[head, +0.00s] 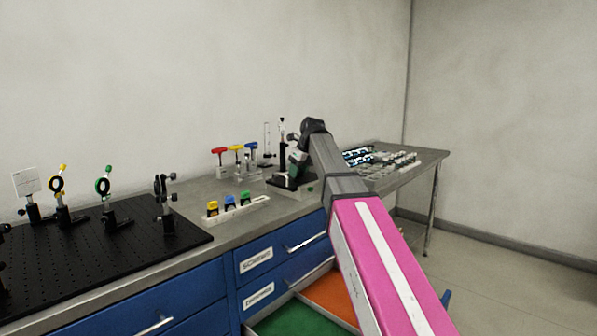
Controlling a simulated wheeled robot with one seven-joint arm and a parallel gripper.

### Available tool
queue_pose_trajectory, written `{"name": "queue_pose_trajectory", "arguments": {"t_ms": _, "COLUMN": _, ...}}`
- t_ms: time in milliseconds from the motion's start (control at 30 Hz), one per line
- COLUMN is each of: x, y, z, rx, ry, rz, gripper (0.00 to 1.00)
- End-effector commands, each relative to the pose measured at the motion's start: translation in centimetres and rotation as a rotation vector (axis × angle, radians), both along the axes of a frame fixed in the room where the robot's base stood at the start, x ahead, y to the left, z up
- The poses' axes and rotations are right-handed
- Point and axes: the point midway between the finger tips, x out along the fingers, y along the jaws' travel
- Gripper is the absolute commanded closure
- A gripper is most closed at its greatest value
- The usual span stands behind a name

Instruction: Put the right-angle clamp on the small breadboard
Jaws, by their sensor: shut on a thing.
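My gripper (295,168) is at the end of my arm, pointing down over the back part of the bench. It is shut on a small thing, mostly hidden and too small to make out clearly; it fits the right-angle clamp. Directly below is the small breadboard (284,187), a dark plate with a pale front edge. A dark post stands at its back. I cannot tell whether the held thing touches the board.
A large black breadboard (100,262) with several mounted optics fills the left of the bench. A white rack (237,209) with coloured pieces and several coloured-handled drivers (237,150) stand left of the gripper. An open drawer (300,318) shows green and orange compartments.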

Motion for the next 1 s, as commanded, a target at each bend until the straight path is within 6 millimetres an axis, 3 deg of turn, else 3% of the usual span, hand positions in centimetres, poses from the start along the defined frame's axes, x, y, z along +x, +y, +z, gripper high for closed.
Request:
{"name": "queue_pose_trajectory", "arguments": {"t_ms": 67, "x": 0.0, "y": 0.0, "z": -0.2, "rx": 0.0, "ry": 0.0, "rz": 0.0, "gripper": 0.82}}
{"name": "queue_pose_trajectory", "arguments": {"t_ms": 100, "x": 0.0, "y": 0.0, "z": -0.2, "rx": 0.0, "ry": 0.0, "rz": 0.0, "gripper": 0.5}}
{"name": "queue_pose_trajectory", "arguments": {"t_ms": 167, "x": 0.0, "y": 0.0, "z": -0.2, "rx": 0.0, "ry": 0.0, "rz": 0.0, "gripper": 0.34}}
{"name": "queue_pose_trajectory", "arguments": {"t_ms": 567, "x": -0.1, "y": -0.1, "z": 0.5, "rx": 0.0, "ry": -0.001, "rz": 0.0, "gripper": 0.34}}
{"name": "queue_pose_trajectory", "arguments": {"t_ms": 1000, "x": -2.1, "y": -2.1, "z": 7.3, "rx": 0.0, "ry": -0.001, "rz": 0.0, "gripper": 0.34}}
